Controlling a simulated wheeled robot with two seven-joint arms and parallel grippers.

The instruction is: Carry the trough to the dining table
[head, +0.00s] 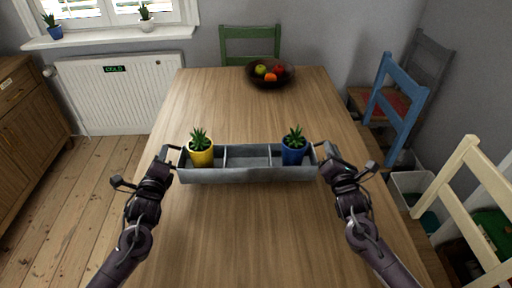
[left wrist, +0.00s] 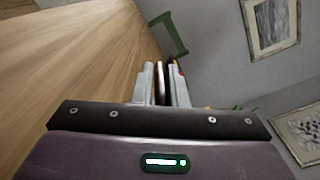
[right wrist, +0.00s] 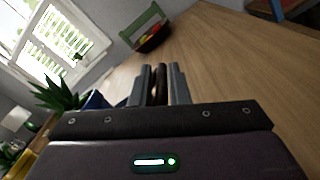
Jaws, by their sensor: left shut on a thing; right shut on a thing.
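The grey trough (head: 248,175) is level over the near half of the wooden dining table (head: 245,230); I cannot tell whether it touches the top. It has three compartments. A yellow pot with a spiky plant (head: 201,153) is in the left one and a blue pot with a similar plant (head: 294,150) in the right one. The middle one is empty. My left gripper (head: 175,155) is shut on the trough's left end handle. My right gripper (head: 322,152) is shut on its right end handle. The fingers also show in the left wrist view (left wrist: 161,84) and right wrist view (right wrist: 159,84).
A dark fruit bowl (head: 270,76) stands at the table's far end, with a green chair (head: 250,42) behind it. A blue chair (head: 400,95) and a cream chair (head: 475,190) stand along the right side. The tabletop between trough and bowl is clear.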

